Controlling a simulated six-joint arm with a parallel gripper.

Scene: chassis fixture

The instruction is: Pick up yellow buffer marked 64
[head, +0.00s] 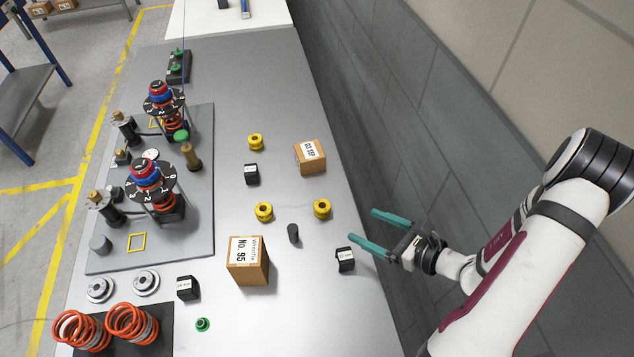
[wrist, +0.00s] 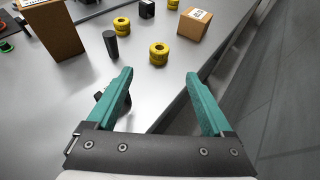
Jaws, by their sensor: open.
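Three yellow ring-shaped buffers stand on the grey table. In the head view one (head: 322,208) is nearest my gripper, one (head: 264,211) is to its left, and one (head: 256,142) is further back. Their markings are too small to read, so I cannot tell which bears 64. My gripper (head: 364,228) has teal fingers and is open and empty, to the right of the nearest buffer near the table's right edge. In the wrist view that nearest buffer (wrist: 159,53) shows beyond the gap between my fingertips (wrist: 160,75), apart from them.
A dark cylinder (head: 293,233) stands between the two nearer buffers. A black labelled block (head: 345,259) is close to my gripper. A box marked No. 95 (head: 248,262) and another cardboard box (head: 310,157) stand nearby. The spring fixture plate (head: 200,235) fills the left side.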

